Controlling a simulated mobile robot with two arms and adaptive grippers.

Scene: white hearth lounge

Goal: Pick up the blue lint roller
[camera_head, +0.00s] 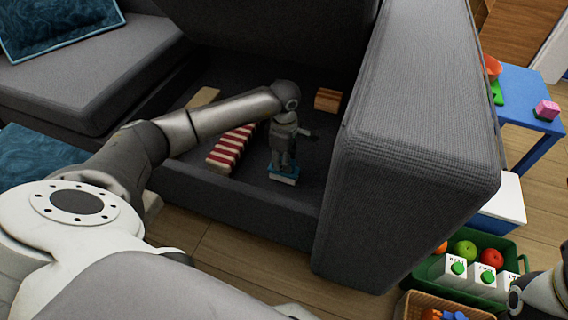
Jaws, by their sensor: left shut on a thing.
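My left arm reaches into the open storage space (250,206) under the lifted seat of the grey sofa. My left gripper (284,166) points down there and is shut on a small blue thing with a pale lower side, the blue lint roller (285,179). The gripper covers its upper part, so its full shape is hidden. It is at or close to the floor of the storage space; I cannot tell whether it touches. My right gripper is outside the view; only part of my right arm shows at the lower right edge.
A red-and-white striped thing (230,148) lies left of the gripper, and a wooden block (328,100) lies behind it. The sofa's thick armrest (415,130) stands close on the right. Beyond it are a blue table (530,92) and a green crate (428,270) with fruit and cartons.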

